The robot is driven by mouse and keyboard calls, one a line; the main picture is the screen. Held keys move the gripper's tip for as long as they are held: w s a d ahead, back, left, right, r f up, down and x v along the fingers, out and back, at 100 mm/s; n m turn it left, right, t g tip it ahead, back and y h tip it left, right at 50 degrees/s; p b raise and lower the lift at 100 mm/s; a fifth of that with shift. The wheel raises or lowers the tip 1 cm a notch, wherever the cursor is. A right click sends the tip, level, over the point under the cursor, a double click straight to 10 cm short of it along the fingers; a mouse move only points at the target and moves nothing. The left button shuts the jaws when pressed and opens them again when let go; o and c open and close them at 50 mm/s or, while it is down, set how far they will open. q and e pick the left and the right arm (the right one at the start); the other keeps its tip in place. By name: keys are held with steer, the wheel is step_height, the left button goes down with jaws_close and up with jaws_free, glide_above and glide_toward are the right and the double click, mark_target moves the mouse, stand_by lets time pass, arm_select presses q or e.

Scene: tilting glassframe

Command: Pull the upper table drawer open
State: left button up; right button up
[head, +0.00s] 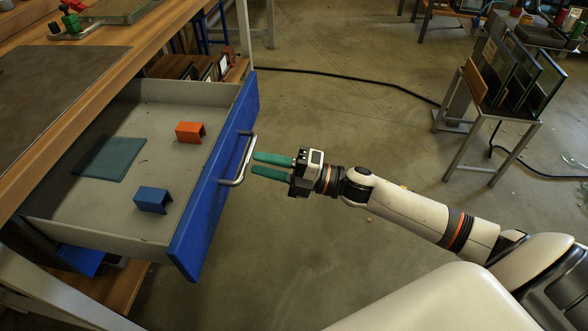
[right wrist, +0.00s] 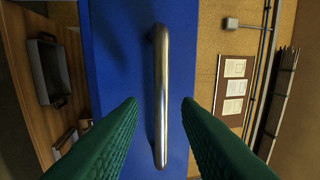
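The upper table drawer (head: 212,185) stands pulled out from under the wooden table, its grey inside showing. Its blue front carries a metal bar handle (head: 238,160). My right gripper (head: 254,164) is just to the right of the handle in the head view, with its green fingers pointing at it. In the right wrist view the handle (right wrist: 160,95) stands between the two spread fingers (right wrist: 161,104), with a gap on either side. The right gripper is open and holds nothing. My left gripper is not in view.
In the drawer lie an orange block (head: 190,132), a blue block (head: 153,200) and a flat teal sheet (head: 109,158). The table top (head: 125,55) is at the upper left. A rack with glass panes (head: 510,75) stands at the right. The floor between is mostly clear, with a black cable.

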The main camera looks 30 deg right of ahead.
steer(key=v, duration=0.7)
steer(key=shift+s+d, duration=0.25)
steer(key=shift+d, duration=0.05)
steer(key=shift+f, duration=0.1)
